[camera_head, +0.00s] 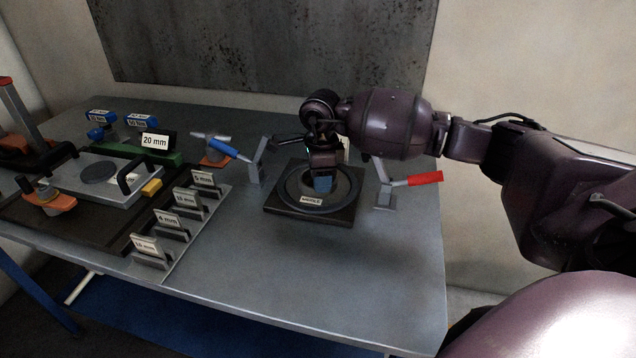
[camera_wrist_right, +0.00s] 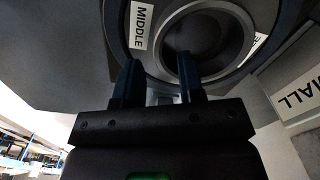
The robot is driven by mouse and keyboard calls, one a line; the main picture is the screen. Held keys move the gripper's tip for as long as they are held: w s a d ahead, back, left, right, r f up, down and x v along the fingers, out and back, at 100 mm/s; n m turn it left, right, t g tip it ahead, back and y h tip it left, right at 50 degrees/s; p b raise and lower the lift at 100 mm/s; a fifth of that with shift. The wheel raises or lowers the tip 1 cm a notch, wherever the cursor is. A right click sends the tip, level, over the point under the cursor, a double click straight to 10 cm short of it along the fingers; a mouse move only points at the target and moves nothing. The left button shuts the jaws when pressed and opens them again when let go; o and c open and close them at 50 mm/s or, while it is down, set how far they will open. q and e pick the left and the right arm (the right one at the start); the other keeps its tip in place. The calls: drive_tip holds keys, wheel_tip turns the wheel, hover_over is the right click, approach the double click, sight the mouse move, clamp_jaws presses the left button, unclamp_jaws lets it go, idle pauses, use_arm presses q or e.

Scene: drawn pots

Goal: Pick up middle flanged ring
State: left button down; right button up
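The middle flanged ring (camera_head: 291,194) is a dark ring with a "MIDDLE" label, lying on a dark square plate (camera_head: 343,214) on the table. In the right wrist view the ring (camera_wrist_right: 237,38) fills the top, with its round opening visible. My right gripper (camera_head: 323,186) points down over the ring. In the wrist view its two dark blue fingers (camera_wrist_right: 158,72) stand apart, overlapping the ring's near side in the picture. I cannot tell whether they touch it. My left gripper is not in view.
A blue-handled toggle clamp (camera_head: 230,150) stands left of the plate and a red-handled one (camera_head: 425,179) right of it. Label holders (camera_head: 170,222) and a fixture (camera_head: 100,180) occupy the left. The table's front middle is clear. The wrist view shows a partly cut-off "SMALL" label (camera_wrist_right: 297,95).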

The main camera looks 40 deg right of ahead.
wheel_tip(320, 180, down, 2)
drive_tip(key=shift+f, duration=0.15)
drive_tip(key=shift+c, duration=0.3)
clamp_jaws()
idle(1.0)
